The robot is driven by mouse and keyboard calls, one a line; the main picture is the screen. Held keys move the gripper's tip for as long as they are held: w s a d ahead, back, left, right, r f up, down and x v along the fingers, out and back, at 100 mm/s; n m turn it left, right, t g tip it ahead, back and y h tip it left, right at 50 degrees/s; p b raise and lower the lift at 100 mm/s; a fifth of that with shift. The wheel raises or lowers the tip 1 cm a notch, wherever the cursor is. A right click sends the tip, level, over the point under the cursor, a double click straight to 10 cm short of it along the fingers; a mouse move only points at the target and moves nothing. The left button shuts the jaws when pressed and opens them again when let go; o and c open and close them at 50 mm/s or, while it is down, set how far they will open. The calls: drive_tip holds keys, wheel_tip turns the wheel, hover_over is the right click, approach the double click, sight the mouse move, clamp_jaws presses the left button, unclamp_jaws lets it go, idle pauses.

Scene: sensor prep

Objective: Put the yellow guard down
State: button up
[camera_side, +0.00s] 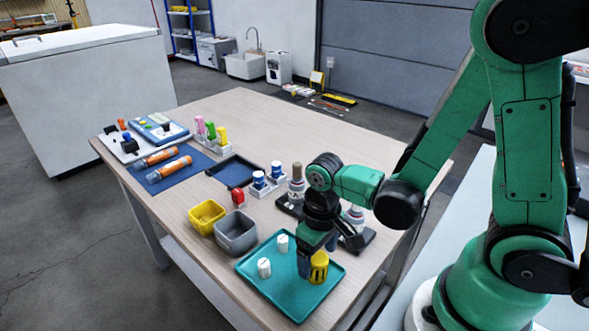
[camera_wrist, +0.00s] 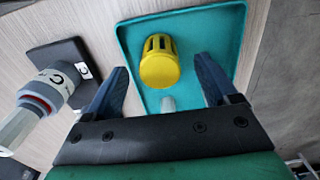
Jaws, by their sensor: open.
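The yellow guard (camera_side: 319,270) is a slotted, cup-like piece. It appears to stand upright on the teal tray (camera_side: 290,304) near its right side. In the wrist view the guard (camera_wrist: 159,66) shows whole against the tray (camera_wrist: 228,22). My gripper (camera_side: 316,257) is low over the tray, right at the guard. In the wrist view its two dark fingers (camera_wrist: 160,80) are spread apart, one on each side of the guard, with visible gaps. I cannot tell exactly how far the fingertips reach down beside it.
Two white capped pieces (camera_side: 264,267) (camera_side: 282,243) stand on the tray. A grey bin (camera_side: 236,237) and yellow bin (camera_side: 206,220) are to its left. Behind my gripper are bottles on dark stands (camera_side: 297,188). The tray's front part is bare.

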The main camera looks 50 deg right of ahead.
sight(318, 258)
drive_tip(key=w+d+r+t, duration=0.1)
drive_tip(key=r+t, duration=0.2)
drive_tip(key=r, duration=0.3)
drive_tip(key=w+d+r+t, duration=0.1)
drive_tip(key=w+r+t, duration=0.1)
drive_tip(key=r+t, duration=0.2)
wheel_tip(318, 258, up, 4)
drive_tip(key=shift+d+f, duration=0.2)
drive_tip(key=shift+d, duration=0.2)
